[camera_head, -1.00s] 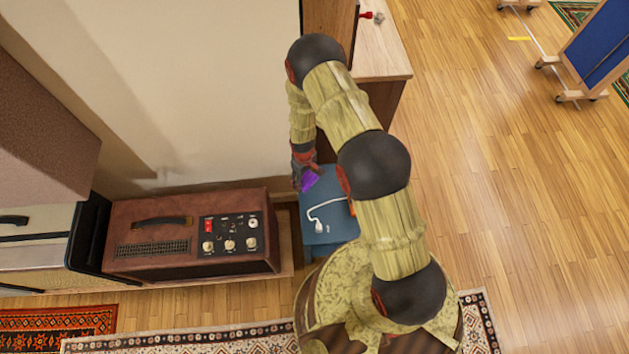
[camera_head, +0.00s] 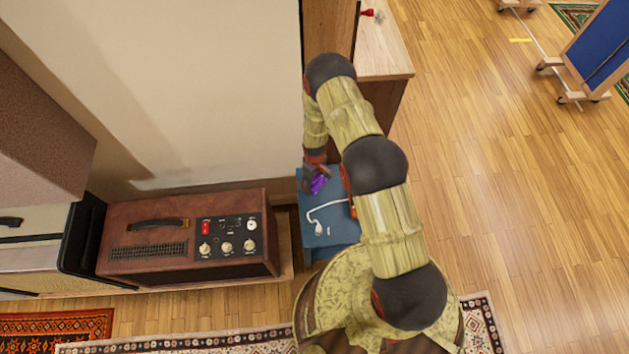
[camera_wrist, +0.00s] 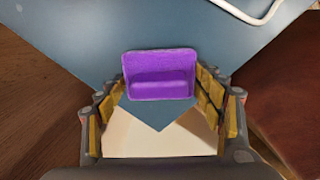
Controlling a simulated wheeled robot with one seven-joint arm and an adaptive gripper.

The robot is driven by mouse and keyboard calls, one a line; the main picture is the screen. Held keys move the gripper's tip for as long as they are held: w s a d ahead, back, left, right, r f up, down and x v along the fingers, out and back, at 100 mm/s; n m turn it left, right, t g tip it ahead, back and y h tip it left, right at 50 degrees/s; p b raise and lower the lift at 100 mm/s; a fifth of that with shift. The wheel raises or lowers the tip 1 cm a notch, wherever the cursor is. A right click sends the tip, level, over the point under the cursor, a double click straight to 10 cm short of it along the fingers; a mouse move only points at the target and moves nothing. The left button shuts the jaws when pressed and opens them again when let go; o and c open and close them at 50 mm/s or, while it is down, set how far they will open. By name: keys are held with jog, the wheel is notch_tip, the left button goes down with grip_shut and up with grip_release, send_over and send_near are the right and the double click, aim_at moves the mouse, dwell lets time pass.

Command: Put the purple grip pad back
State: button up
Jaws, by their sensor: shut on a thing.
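The purple grip pad (camera_wrist: 159,75) is between the two fingers of my gripper (camera_wrist: 166,92) in the wrist view, with a finger against each side. In the head view the purple pad (camera_head: 319,184) shows at the end of my gripper (camera_head: 317,179), over the blue surface (camera_head: 316,241). The blue surface (camera_wrist: 75,40) fills the area behind the pad in the wrist view. I cannot tell whether the pad touches it.
A white bent item (camera_head: 320,212) and an orange item (camera_head: 352,208) lie on the blue surface. A brown amplifier (camera_head: 165,222) stands to the left. A wooden cabinet (camera_head: 385,50) stands behind. Open wooden floor (camera_head: 500,200) lies to the right.

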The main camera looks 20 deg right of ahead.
jog(key=shift+f, duration=0.15)
jog(key=o, duration=1.6)
jog(key=shift+c, duration=0.2)
